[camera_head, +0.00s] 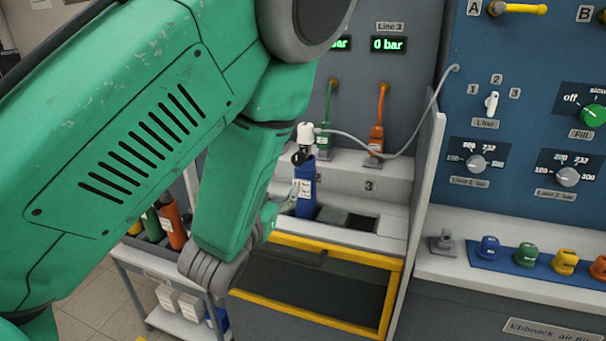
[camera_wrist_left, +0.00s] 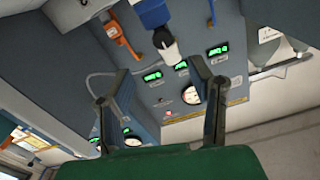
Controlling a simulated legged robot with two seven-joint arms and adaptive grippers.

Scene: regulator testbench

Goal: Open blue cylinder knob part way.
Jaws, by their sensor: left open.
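The blue cylinder (camera_head: 305,190) stands upright in a slot of the bench in the head view. Its top carries a dark valve part (camera_head: 299,157) and a white piece (camera_head: 306,134). My left gripper (camera_head: 287,202) is low beside the left side of the cylinder, mostly hidden behind my green arm. In the left wrist view the two fingers of my left gripper (camera_wrist_left: 157,66) are spread with nothing between them. The blue cylinder (camera_wrist_left: 153,12) shows beyond them at the top, its dark and white valve end (camera_wrist_left: 166,45) pointing down in the picture. My right gripper is out of view.
An orange fitting (camera_head: 376,137) and a hose (camera_head: 400,152) are behind and right of the cylinder. An empty dark slot (camera_head: 361,222) is beside it. A yellow-framed hatch (camera_head: 350,255) lies below. A blue control panel (camera_head: 530,120) stands at right.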

